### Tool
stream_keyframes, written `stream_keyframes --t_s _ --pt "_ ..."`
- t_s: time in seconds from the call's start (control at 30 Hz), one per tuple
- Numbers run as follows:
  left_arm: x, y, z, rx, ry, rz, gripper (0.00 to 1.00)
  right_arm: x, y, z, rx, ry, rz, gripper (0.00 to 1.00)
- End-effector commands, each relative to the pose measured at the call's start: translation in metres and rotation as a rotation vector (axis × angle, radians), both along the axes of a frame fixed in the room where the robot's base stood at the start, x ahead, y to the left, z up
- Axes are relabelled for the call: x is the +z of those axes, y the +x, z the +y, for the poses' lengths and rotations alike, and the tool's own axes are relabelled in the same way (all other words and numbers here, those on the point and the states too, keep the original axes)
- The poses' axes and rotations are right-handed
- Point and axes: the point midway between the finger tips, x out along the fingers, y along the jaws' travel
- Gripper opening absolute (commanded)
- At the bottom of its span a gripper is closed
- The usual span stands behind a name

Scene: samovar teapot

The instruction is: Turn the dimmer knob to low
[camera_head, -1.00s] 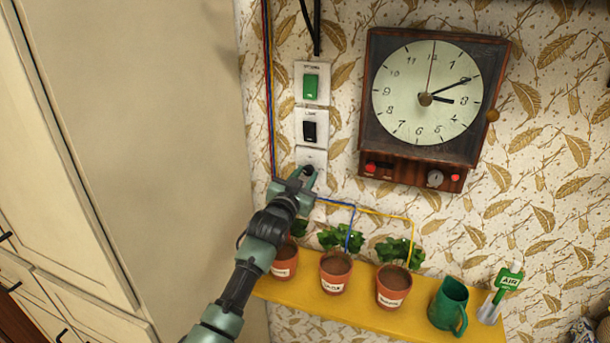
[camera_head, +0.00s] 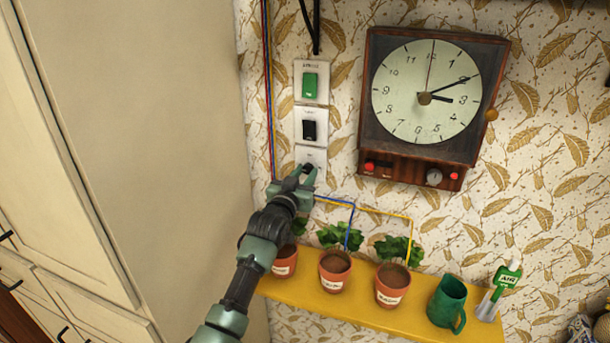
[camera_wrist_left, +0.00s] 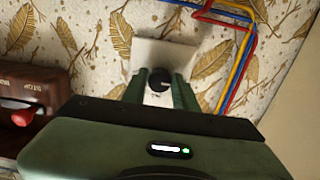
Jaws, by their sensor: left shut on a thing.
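The dimmer knob (camera_wrist_left: 159,78) is a small black round knob on a white wall plate (camera_wrist_left: 160,53). In the left wrist view it sits between the two green fingers of my left gripper (camera_wrist_left: 160,88), which is shut on it. In the head view my left gripper (camera_head: 304,178) reaches up to the lowest white plate (camera_head: 312,157) of the column and covers most of the knob. The knob's setting cannot be read. My right gripper is not in view.
Above are a black switch (camera_head: 309,130) and a green switch (camera_head: 310,85). A wooden clock (camera_head: 425,100) hangs to the right. Below, a yellow shelf (camera_head: 330,301) holds several potted plants and a green jug (camera_head: 449,304). A tall cream cabinet (camera_head: 130,130) stands left.

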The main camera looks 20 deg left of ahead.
Motion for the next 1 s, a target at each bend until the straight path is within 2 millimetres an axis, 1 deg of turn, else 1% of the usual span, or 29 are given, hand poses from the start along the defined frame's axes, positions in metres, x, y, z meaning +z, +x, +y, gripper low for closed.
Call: stream_keyframes --t_s 0.03,0.1,0.47,0.57,0.9,1.0 --pt "-0.002 0.0 0.0 0.0 -0.002 0.004 0.34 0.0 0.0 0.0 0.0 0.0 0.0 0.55" --pt "-0.002 0.0 0.0 0.0 -0.002 0.004 0.49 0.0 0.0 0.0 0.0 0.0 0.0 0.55" --pt "-0.001 -0.002 0.0 0.0 0.0 0.001 0.49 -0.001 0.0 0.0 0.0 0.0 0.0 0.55" --pt "-0.002 -0.01 0.0 0.0 0.0 0.001 0.49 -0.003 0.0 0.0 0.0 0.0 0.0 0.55" --pt "-0.003 -0.059 0.002 0.0 -0.001 0.001 0.49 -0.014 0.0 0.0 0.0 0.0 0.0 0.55" --pt "-0.003 -0.069 0.002 0.0 -0.001 0.002 0.49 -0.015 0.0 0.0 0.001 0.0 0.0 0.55"
